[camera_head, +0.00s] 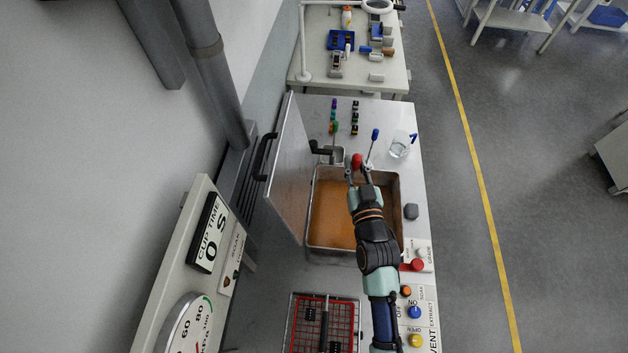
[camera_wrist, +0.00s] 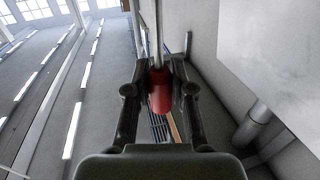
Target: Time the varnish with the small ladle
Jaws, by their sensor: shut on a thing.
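My gripper (camera_head: 357,170) is shut on a red handle (camera_head: 357,160) above the back part of the tank. In the wrist view the red handle (camera_wrist: 159,92) sits between the two fingers, with a thin metal rod (camera_wrist: 157,35) running up from it. This may be the small ladle; its cup is not visible. The open metal tank (camera_head: 310,215) holds orange-brown varnish (camera_head: 332,210). My arm covers the tank's right part. The cup-time display (camera_head: 209,232) on the left reads 0 S.
A raised lid (camera_head: 290,170) stands along the tank's left side. A blue-handled rod (camera_head: 375,135) leans close behind my gripper. A small metal cup (camera_head: 336,157) and a clear beaker (camera_head: 399,147) stand behind the tank. A red-lined wire basket (camera_head: 323,325) lies in front.

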